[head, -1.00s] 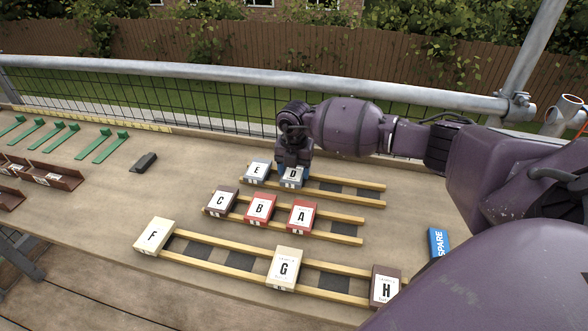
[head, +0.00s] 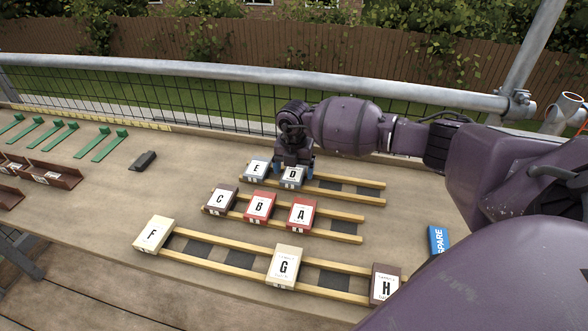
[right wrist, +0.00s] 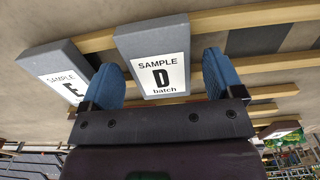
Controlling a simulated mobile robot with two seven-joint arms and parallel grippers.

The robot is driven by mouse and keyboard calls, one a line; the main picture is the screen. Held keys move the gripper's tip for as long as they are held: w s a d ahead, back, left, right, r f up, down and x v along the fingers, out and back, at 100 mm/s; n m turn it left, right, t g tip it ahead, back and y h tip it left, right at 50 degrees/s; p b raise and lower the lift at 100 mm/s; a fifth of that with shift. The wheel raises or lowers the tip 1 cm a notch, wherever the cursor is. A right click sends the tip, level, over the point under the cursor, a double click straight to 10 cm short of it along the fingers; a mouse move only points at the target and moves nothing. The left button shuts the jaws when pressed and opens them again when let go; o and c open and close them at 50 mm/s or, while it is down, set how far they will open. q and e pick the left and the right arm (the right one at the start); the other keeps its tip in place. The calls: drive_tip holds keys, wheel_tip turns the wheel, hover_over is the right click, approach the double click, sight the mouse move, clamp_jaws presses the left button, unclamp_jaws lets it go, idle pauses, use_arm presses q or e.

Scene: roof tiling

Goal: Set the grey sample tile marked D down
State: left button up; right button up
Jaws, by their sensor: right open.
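The grey tile D (head: 292,177) lies on the far pair of wooden battens (head: 345,182), just right of the grey tile E (head: 256,169). My right gripper (head: 294,168) is over the far edge of tile D. In the right wrist view, tile D (right wrist: 156,62) lies ahead, with its near end between the two blue fingers (right wrist: 163,80). The fingers are spread, with a gap on each side of the tile. Tile E (right wrist: 62,75) shows at the left there, partly behind a finger. My left gripper is not in view.
Tiles C (head: 220,200), B (head: 260,207) and A (head: 302,215) lie on the middle battens. Tiles F (head: 154,236), G (head: 285,266) and H (head: 386,285) lie on the near ones. Far battens right of D are bare. A dark block (head: 144,161) lies at left.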

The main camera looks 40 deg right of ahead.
sight(294, 171)
wheel_tip(294, 171, up, 12)
drive_tip(key=p, duration=0.1)
drive_tip(key=shift+r, duration=0.25)
idle(0.6)
